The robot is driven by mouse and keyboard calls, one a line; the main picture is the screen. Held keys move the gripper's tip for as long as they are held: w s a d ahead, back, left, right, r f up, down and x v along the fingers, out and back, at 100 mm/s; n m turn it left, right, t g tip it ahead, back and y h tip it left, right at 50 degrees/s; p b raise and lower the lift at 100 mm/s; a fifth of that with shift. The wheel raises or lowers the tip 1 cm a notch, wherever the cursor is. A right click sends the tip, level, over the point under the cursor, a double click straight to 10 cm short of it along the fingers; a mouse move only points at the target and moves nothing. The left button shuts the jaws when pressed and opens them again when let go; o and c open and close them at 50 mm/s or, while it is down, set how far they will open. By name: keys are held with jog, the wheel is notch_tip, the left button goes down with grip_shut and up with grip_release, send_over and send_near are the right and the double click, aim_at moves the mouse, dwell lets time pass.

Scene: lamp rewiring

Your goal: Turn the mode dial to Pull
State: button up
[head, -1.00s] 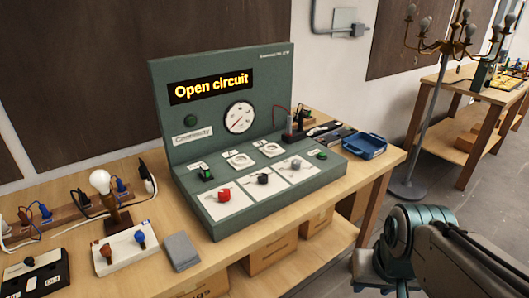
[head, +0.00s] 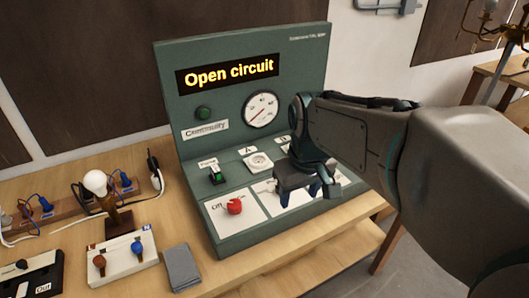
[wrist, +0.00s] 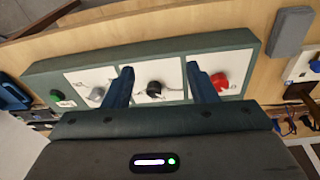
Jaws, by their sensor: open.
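The green tester panel (head: 190,75) stands on the bench, its display reading "Open circuit". Its sloped front has a red dial (head: 235,206) on a white plate starting "Off", partly legible. In the wrist view the red dial (wrist: 219,82) is right, a black dial (wrist: 154,90) is in the middle and a grey dial (wrist: 97,94) is left. I cannot read which is the mode dial or its setting. My gripper (head: 303,192) is open above the front. In the wrist view its fingers (wrist: 158,78) lie either side of the black dial; contact cannot be told. My arm hides the panel's right part in the head view.
Left of the panel are a grey block (head: 181,267), a white board with two knobs (head: 128,262) and a bulb (head: 95,182). Bare bench shows in front.

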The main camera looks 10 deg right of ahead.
jog(key=w+r+n+g+p, duration=0.1)
jog(key=w+r+n, duration=0.15)
jog(key=w, duration=0.45)
jog(key=w+r+n+g+p, duration=0.1)
jog(key=w+n, duration=0.2)
jog(key=w, duration=0.4)
jog(key=f, duration=1.3)
jog(key=shift+s+a+f+p, duration=0.1)
jog(key=shift+s+a+p, duration=0.1)
jog(key=shift+p, duration=0.2)
jog(key=c, duration=1)
